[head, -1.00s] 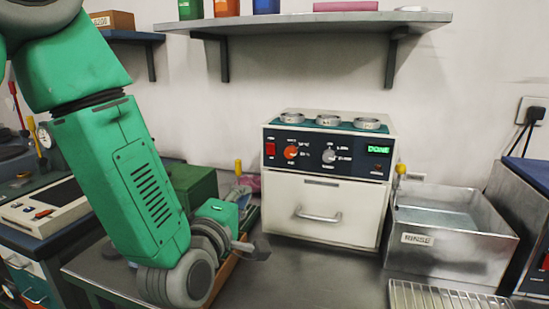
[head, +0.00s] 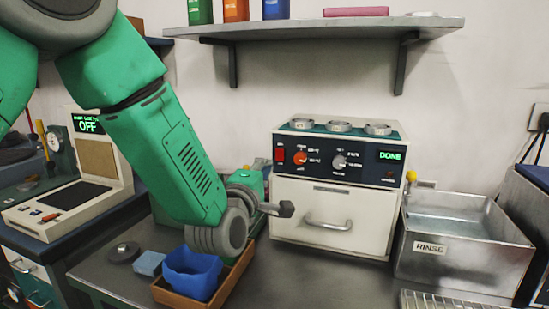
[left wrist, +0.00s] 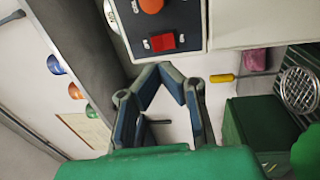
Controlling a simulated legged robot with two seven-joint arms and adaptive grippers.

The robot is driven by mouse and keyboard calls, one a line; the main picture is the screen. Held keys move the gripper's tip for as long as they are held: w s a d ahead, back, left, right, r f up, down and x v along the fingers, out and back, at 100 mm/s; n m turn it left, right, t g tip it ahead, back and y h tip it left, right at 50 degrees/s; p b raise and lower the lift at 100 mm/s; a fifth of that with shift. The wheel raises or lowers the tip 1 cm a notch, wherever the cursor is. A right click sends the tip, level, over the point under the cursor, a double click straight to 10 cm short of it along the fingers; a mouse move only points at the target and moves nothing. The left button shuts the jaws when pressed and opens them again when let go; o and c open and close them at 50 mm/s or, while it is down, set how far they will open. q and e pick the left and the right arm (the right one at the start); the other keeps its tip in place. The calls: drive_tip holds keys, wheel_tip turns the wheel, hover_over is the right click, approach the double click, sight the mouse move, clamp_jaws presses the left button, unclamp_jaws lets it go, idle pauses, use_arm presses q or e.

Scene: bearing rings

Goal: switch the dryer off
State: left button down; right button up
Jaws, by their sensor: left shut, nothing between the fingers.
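The dryer (head: 335,205) is a white box with a drawer handle and a dark control panel. Its red switch (head: 280,155) is at the panel's left end, beside an orange knob (head: 300,158) and a grey knob (head: 338,161). My left gripper (head: 286,209) is shut and empty, in front of the dryer's left side, below the switch. In the left wrist view the shut fingertips (left wrist: 160,70) point toward the red switch (left wrist: 162,42), apart from it in the picture. My right gripper is not in view.
Several metal rings (head: 338,126) sit on the dryer's top. A metal rinse basin (head: 465,250) stands at its right. A wooden tray (head: 232,283) with a blue container (head: 192,272) lies below my left arm. A shelf (head: 320,28) hangs above.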

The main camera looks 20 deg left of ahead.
sight(278, 152)
use_arm(q)
drive_tip(key=w, duration=0.4)
drive_tip(key=w+d, duration=0.1)
drive_tip(key=w, duration=0.1)
drive_tip(key=shift+r, duration=0.4)
drive_tip(key=shift+a, duration=0.1)
drive_tip(key=shift+a, duration=0.15)
